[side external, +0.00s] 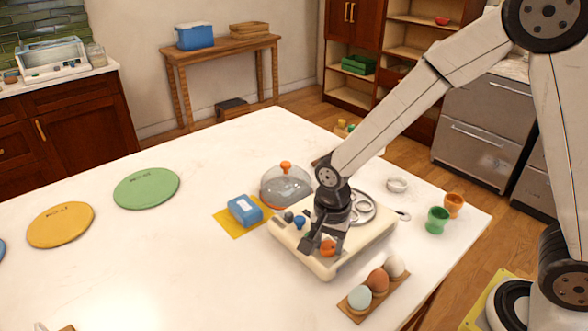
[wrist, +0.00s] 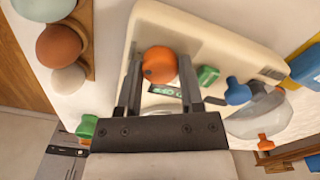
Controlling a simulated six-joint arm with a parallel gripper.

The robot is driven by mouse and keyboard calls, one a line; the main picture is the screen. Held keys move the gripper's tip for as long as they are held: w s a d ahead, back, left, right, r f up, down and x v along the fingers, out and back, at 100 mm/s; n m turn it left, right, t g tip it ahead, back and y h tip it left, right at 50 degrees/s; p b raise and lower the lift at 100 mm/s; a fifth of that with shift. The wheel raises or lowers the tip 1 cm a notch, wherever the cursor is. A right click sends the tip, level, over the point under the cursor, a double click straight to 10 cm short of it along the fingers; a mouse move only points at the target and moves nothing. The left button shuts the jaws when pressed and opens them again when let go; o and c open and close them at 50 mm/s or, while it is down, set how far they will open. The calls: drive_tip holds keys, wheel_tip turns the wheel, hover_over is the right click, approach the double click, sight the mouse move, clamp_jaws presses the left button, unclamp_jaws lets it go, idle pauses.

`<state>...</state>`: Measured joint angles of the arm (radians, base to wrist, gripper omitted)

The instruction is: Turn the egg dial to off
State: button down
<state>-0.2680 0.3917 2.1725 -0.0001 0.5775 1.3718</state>
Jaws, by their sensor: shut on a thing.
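The egg dial is an orange round knob (side external: 327,248) at the front edge of a cream cooker (side external: 345,262) on the white table. In the wrist view the orange knob (wrist: 160,62) sits between my two fingers, above a small label that seems to read EGG. My gripper (side external: 321,243) reaches down over the cooker's front and is shut on the knob; in the wrist view my gripper (wrist: 161,72) has one finger on each side of it. The knob's pointer setting cannot be made out.
A blue knob (wrist: 238,92) and a green switch (wrist: 207,75) sit close beside the dial. An egg tray (side external: 350,311) with eggs lies in front of the cooker.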

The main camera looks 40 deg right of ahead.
drive_tip(key=n, duration=1.3)
drive_tip(key=shift+n, duration=0.3)
drive_tip(key=n, duration=0.4)
drive_tip(key=shift+n, duration=0.3)
drive_tip(key=n, duration=1.3)
drive_tip(key=shift+n, duration=1.9)
